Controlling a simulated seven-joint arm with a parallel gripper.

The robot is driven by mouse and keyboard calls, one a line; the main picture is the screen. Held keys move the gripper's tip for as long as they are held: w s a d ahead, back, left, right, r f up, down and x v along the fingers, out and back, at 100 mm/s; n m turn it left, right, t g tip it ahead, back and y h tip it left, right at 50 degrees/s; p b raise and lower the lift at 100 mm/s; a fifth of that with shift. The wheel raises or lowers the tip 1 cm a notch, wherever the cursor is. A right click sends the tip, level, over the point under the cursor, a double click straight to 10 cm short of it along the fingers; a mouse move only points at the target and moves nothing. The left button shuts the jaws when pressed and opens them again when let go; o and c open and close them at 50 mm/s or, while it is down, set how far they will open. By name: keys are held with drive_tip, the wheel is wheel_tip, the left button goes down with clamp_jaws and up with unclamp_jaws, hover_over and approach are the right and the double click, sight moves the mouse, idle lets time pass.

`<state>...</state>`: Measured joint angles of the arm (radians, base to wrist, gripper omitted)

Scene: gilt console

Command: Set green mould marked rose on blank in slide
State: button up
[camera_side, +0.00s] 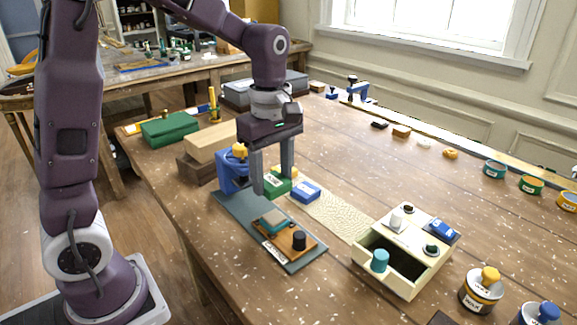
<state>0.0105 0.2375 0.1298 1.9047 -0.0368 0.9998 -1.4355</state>
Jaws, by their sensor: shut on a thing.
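My gripper (273,184) points down over the middle of the table. It is shut on a green block with a white label (277,189), the green mould; its lettering is too small to read. The mould is partly hidden by the fingers, and I cannot tell whether it touches the table. A brown wooden slide (268,236) lies on a dark grey board in front of the gripper. A teal-topped block (273,221) sits in the slide, with a black knob (299,240) at its right end. I cannot tell whether this block is the blank.
A blue labelled block (305,191) stands close right of the gripper. A blue press-like fixture (231,176) is close left. A cream box with an open drawer (388,279) stands front right, near jars (480,290). Wooden blocks (211,143) and a green box (170,129) are behind left.

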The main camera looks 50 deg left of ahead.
sight(274, 216)
drive_tip(key=shift+f, duration=3.3)
drive_tip(key=shift+f, duration=0.2)
drive_tip(key=o, duration=1.5)
wheel_tip(274, 216, up, 7)
drive_tip(key=shift+r, duration=0.1)
